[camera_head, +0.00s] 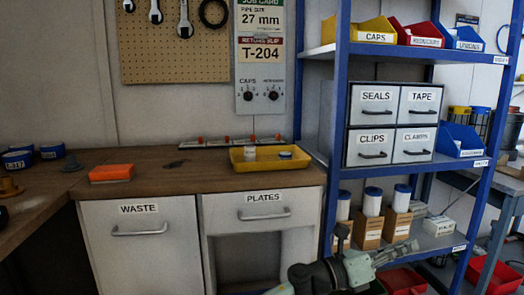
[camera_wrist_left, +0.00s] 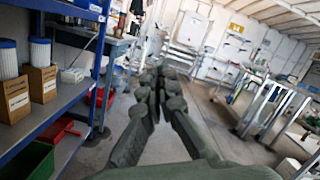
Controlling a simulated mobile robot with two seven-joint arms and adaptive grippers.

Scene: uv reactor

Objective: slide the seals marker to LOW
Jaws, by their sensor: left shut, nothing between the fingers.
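My left gripper (camera_head: 396,252) is low in the head view, in front of the shelf unit, pointing right. It is shut with nothing between its fingers. In the left wrist view its two dark fingers (camera_wrist_left: 160,100) point away into the room. A drawer labelled SEALS (camera_head: 376,102) is at the upper left of the drawer block. I cannot make out a seals marker or a LOW mark. A white strip with several small red pieces (camera_head: 232,140) lies along the back of the bench; its lettering is too small to read. My right gripper is not in view.
A yellow tray (camera_head: 270,166) and an orange block (camera_head: 112,173) are on the wooden bench. The blue shelf post (camera_head: 335,120) stands between bench and shelves. Boxed white cylinders (camera_wrist_left: 40,75) stand on the shelf left of my gripper. Open floor (camera_wrist_left: 222,112) shows at right.

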